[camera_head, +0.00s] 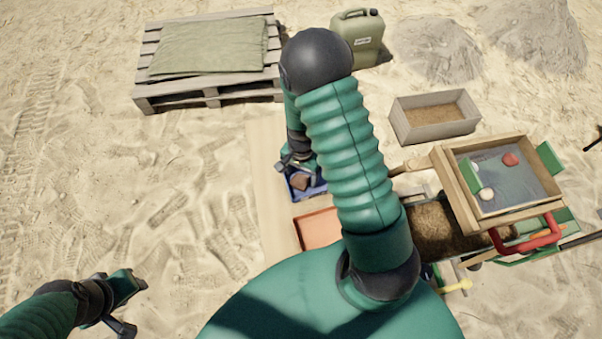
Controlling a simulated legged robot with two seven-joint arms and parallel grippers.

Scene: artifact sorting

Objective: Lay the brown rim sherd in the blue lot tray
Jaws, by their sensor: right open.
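The blue lot tray (319,189) lies on a board left of my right arm, which hides part of it. A brown piece that looks like the rim sherd (300,182) shows inside the tray's outline, just under my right gripper (291,167). The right gripper is open above the tray's far left part. I cannot tell whether the sherd rests fully on the tray's floor. My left gripper (128,307) is open and empty over bare sand at the lower left, far from the tray.
An orange tray (318,229) lies nearer than the blue one. To the right stand a wooden-framed sieve (520,190) with small pieces, a soil-filled cart (432,230) and a grey box (435,130). A pallet (160,95) and jerrycan (360,38) are behind. Sand at left is clear.

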